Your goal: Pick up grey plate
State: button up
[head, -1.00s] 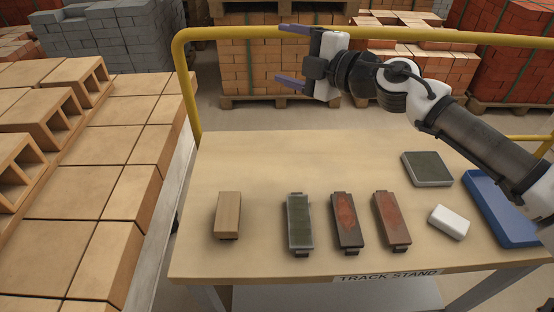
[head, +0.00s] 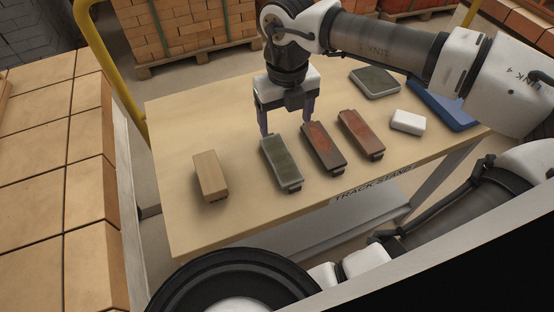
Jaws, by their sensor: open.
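A long grey plate-like piece (head: 281,163) with a dark green top lies on the wooden table top (head: 180,120), left of two reddish pieces. A squarer grey plate (head: 375,83) with a green top lies at the back right of the table. I cannot tell from the picture which one the task names. My gripper (head: 286,118) points down with its purple fingers apart and nothing between them. It is above the back end of the long grey piece, apart from it as far as I can see.
Two red-topped dark pieces (head: 323,148) (head: 361,133) lie close to the right of the long grey piece. A tan block (head: 210,176) lies at left, a white block (head: 407,122) and a blue tray-like item (head: 440,103) at right. A yellow rail (head: 113,75) runs along the table's left.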

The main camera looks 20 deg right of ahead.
notch_tip(320, 180, down, 7)
jog(key=b, duration=0.3)
jog(key=f, duration=0.1)
jog(key=f+b, duration=0.1)
jog(key=f, duration=0.1)
jog(key=f+b, duration=0.1)
jog(key=f, duration=0.1)
jog(key=shift+w+a+f, duration=0.2)
jog(key=shift+a+f, duration=0.05)
jog(key=shift+a, duration=0.1)
jog(key=shift+r, duration=0.1)
grip_shut()
